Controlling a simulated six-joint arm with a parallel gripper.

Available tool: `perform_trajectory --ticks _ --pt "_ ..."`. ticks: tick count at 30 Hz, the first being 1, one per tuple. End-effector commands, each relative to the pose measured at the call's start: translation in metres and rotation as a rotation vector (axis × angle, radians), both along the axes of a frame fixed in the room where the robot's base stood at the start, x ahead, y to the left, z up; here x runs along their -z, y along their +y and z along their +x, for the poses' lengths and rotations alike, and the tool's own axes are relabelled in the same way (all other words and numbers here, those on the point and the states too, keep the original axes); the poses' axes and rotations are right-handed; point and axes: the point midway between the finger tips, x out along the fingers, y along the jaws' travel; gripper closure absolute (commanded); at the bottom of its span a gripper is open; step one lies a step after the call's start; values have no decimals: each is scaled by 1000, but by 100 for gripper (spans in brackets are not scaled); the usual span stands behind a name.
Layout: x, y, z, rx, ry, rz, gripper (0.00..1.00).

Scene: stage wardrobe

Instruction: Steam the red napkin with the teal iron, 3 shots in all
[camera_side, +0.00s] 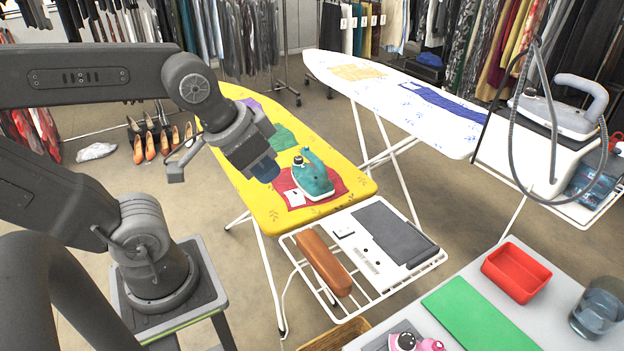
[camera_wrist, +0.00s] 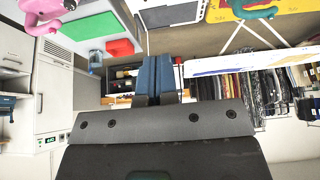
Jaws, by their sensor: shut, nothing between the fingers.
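The teal iron (camera_side: 313,182) sits on the red napkin (camera_side: 337,187), which lies near the front end of the yellow ironing board (camera_side: 270,219). The iron covers the middle of the napkin, and a small white patch shows on its left part. Part of the iron (camera_wrist: 256,12) also shows at the top edge of the wrist view. My gripper (camera_side: 266,172) has blue fingers and appears left of the iron in the side view, apart from its handle. In the wrist view my gripper (camera_wrist: 157,76) is shut and empty.
Green cloth (camera_side: 281,138) lies farther back on the board. A wire rack (camera_side: 340,318) at the board's front end carries a brown roll (camera_side: 323,262) and a white-and-grey panel (camera_side: 385,238). A white board (camera_side: 400,92) stands behind. A red tray (camera_side: 516,270) and green mat (camera_side: 478,314) lie front right.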

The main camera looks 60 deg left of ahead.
Motion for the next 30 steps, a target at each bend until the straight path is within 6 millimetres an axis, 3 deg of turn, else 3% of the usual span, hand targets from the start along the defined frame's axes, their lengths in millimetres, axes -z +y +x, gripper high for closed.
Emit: perform_trajectory --ticks 25,30 --pt "0 0 0 -3 1 -1 100" --pt "-3 2 14 -72 28 -62 100"
